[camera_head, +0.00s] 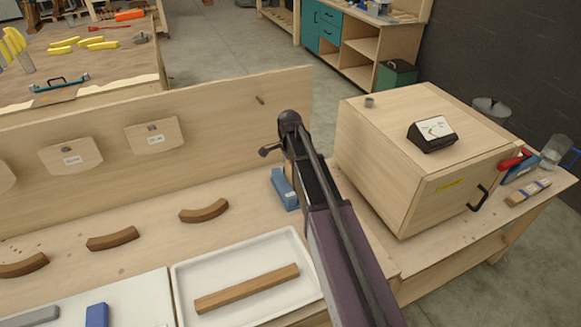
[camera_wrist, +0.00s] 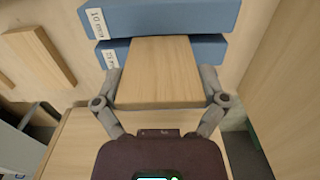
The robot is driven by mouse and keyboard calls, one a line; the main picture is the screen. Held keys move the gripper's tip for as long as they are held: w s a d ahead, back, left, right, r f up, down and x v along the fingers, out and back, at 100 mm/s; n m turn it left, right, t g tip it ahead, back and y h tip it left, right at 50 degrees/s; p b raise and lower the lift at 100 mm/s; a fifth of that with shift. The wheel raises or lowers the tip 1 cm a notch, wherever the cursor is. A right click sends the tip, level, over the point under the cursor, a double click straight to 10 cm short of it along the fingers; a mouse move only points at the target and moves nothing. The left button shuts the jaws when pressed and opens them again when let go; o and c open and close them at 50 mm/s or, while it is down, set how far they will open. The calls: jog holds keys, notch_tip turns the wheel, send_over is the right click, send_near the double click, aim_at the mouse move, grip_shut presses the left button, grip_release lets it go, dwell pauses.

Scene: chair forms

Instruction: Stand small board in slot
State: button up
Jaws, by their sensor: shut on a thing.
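A blue slotted block (camera_head: 284,190) stands on the bench, partly hidden behind my arm. In the wrist view it shows as two blue bars (camera_wrist: 180,16), labelled with millimetre sizes, with a narrow gap between them. My gripper (camera_wrist: 162,88) is shut on a small pale wooden board (camera_wrist: 158,75), with a finger on each side edge. The board's far end overlaps the nearer blue bar and reaches the gap line. I cannot tell whether it is in the slot.
A wooden cabinet (camera_head: 425,160) with a black handle stands close right of my arm. A white tray (camera_head: 190,268) holding a wooden strip (camera_head: 248,288) lies at front. Curved brown pieces (camera_head: 204,211) lie left. An upright back panel (camera_head: 225,105) runs behind the bench.

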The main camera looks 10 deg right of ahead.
jog(key=shift+f+b, duration=0.4)
jog(key=shift+f, duration=0.05)
jog(key=o, duration=0.8)
jog(key=shift+r, duration=0.1)
